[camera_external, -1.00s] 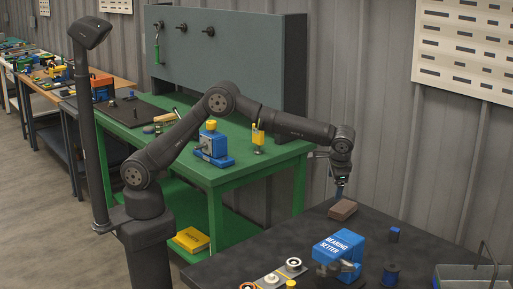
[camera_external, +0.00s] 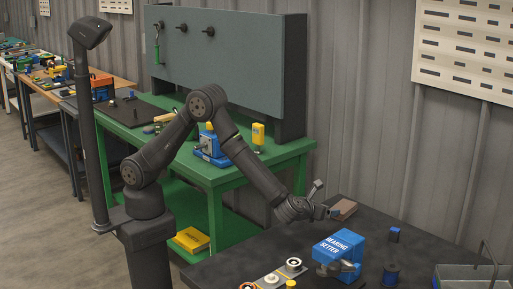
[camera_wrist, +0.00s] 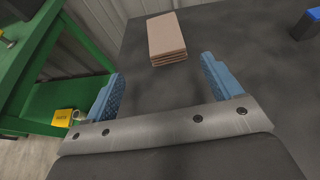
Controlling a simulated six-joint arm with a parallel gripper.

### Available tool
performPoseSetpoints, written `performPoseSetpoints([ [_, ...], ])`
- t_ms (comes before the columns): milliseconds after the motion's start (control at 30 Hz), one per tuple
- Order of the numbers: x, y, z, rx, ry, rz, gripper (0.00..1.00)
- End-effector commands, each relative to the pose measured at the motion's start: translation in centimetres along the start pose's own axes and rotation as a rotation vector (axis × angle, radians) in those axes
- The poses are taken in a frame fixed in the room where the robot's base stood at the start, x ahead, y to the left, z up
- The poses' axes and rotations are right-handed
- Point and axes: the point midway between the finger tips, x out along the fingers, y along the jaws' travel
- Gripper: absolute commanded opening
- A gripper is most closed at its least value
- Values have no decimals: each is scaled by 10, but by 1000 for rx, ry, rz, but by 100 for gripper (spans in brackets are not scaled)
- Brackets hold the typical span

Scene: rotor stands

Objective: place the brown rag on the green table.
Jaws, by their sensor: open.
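The brown rag (camera_external: 344,208) is a small folded stack lying on the dark table near its back left edge. In the wrist view the rag (camera_wrist: 167,37) lies ahead of my gripper, beyond the fingertips and between their lines. My gripper (camera_wrist: 160,78) is open and empty, with two blue fingers spread apart. In the external view my gripper (camera_external: 326,212) is low and just left of the rag; contact cannot be told there. The green table (camera_external: 225,178) stands behind, to the left of the dark table. It also shows at the left of the wrist view (camera_wrist: 28,66).
The dark table (camera_external: 235,262) also holds a blue bearing setter (camera_external: 338,246), a dark spool (camera_external: 390,275), a small blue block (camera_external: 394,234) and a grey bin (camera_external: 470,274). A blue device (camera_external: 210,146) and a yellow item (camera_external: 258,134) stand on the green table. Its front right corner is clear.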

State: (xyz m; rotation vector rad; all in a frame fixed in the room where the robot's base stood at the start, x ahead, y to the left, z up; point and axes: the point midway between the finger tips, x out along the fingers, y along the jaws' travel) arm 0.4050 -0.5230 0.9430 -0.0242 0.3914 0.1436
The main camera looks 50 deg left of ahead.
Motion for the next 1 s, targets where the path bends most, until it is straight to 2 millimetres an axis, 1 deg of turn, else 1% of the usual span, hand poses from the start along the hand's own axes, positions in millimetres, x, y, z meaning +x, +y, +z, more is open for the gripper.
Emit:
performPoseSetpoints([
  [33, 14, 1, 0, -1, 0, 4, 84],
  [100, 29, 1, 0, -2, 1, 5, 84],
  [200, 51, 1, 0, -3, 1, 5, 84],
  [333, 76, 0, 0, -4, 1, 3, 84],
  [467, 90, 0, 0, -5, 1, 3, 84],
  [667, 99, -2, 1, -5, 1, 2, 84],
  [767, 110, -4, 1, -5, 1, 3, 84],
  [900, 132, -8, 2, -5, 1, 3, 84],
  [1000, 143, -8, 2, -6, 1, 3, 84],
])
